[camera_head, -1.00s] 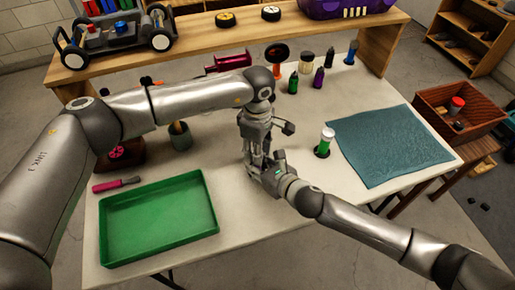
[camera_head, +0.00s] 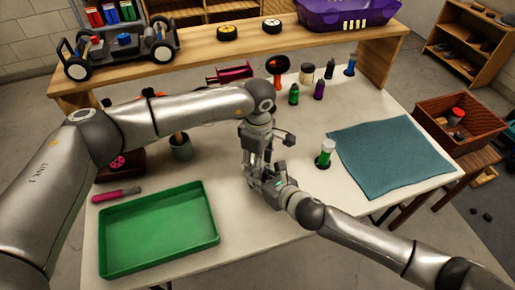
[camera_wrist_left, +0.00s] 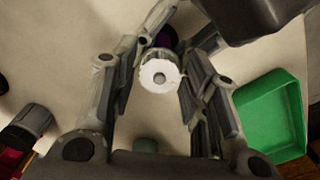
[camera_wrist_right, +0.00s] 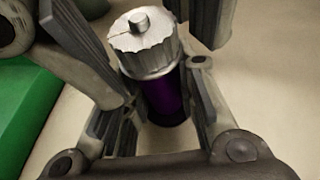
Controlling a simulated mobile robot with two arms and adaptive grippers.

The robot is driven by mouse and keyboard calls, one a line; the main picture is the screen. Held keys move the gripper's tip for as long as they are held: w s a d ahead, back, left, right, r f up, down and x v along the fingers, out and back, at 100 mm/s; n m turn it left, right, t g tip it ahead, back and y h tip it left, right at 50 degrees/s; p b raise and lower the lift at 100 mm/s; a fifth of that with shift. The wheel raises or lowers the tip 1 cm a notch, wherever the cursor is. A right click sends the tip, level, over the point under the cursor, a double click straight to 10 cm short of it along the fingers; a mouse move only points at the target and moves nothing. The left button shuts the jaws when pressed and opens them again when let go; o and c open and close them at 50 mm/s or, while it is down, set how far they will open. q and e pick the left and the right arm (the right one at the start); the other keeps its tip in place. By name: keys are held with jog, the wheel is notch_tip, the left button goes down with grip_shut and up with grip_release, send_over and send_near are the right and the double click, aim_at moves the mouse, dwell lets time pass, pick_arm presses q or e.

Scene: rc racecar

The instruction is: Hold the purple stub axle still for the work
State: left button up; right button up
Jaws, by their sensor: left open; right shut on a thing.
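The purple stub axle (camera_wrist_right: 165,98) stands roughly upright in the right wrist view, with a ribbed silver cap and small central pin on top. My right gripper (camera_head: 257,180) is shut on its purple body. In the left wrist view the axle's silver top (camera_wrist_left: 160,75) lies between the spread fingers of my left gripper (camera_head: 250,152), with gaps on both sides. My left gripper is open and comes from above. In the head view the two grippers are close together and hide the axle.
A green tray (camera_head: 158,262) lies at the front left, beside a pink-handled tool (camera_head: 118,194). Several small bottles, including a green one (camera_head: 294,95), stand behind. Bare table surrounds the grippers.

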pick_arm(q)
jog(key=n, duration=0.5)
jog(key=shift+d+n, duration=0.1)
jog(key=shift+n, duration=0.2)
notch_tip(320, 180, up, 12)
jog(key=n, duration=1.2)
jog(key=shift+a+n, duration=0.3)
notch_tip(320, 180, down, 12)
jog(key=n, duration=0.5)
jog(key=shift+w+n, duration=0.1)
jog(key=shift+n, duration=0.2)
